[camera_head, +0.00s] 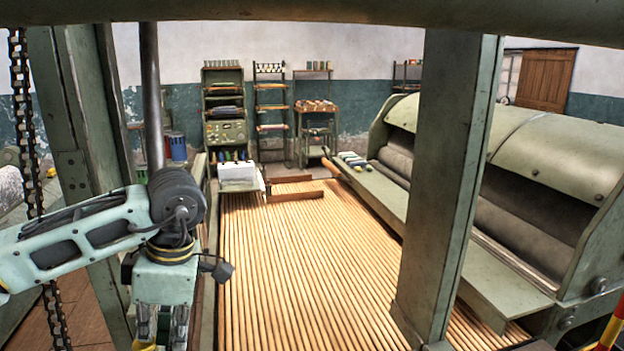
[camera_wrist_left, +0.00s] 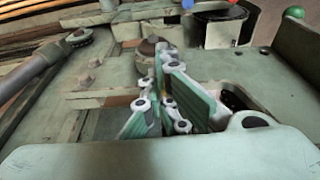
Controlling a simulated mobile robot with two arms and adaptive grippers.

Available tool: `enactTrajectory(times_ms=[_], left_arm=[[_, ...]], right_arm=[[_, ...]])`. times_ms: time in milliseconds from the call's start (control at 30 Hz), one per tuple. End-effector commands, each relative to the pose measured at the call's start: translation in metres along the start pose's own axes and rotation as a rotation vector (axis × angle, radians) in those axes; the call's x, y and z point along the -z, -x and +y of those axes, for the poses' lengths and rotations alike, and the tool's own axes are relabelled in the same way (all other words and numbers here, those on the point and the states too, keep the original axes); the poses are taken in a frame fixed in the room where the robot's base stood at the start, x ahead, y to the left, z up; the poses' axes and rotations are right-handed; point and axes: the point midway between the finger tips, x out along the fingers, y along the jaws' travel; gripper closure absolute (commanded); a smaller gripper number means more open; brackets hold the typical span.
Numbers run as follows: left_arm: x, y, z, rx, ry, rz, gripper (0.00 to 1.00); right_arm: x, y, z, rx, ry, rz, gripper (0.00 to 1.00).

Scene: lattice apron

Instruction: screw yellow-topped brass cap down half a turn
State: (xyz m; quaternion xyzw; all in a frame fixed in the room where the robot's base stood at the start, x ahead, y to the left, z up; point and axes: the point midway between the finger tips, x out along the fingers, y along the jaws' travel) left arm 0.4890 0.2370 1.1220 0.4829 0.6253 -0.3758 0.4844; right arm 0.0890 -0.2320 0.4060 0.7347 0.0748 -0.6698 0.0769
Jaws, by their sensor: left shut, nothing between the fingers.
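My left gripper (camera_head: 162,328) hangs down at the lower left of the head view, its fingertips cut off by the bottom edge. In the left wrist view its green-padded fingers (camera_wrist_left: 165,98) are shut with nothing held. A yellow bit (camera_head: 145,346) shows at the bottom edge below the left finger; I cannot tell whether it is the cap's top. A brownish round knob (camera_wrist_left: 148,47) stands just beyond the fingers in the wrist view, partly hidden by them; I cannot tell whether it is the brass cap. My right gripper is not in view.
A green metal post (camera_head: 450,190) stands right of centre before a large roller machine (camera_head: 540,150). A slatted wooden bed (camera_head: 300,260) fills the middle floor. A chain (camera_head: 24,130) and a frame post (camera_head: 85,120) are close on the left. Bolted green plates (camera_wrist_left: 100,75) surround the wrist.

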Motion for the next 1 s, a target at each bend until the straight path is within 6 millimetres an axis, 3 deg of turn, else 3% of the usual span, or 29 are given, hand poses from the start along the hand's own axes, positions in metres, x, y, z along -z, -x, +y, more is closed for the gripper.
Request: enactTrajectory(times_ms=[1000], left_arm=[[-0.0042,0.002,-0.009,-0.001,-0.001,-0.001,1.0]], right_arm=[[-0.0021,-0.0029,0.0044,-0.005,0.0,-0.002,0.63]])
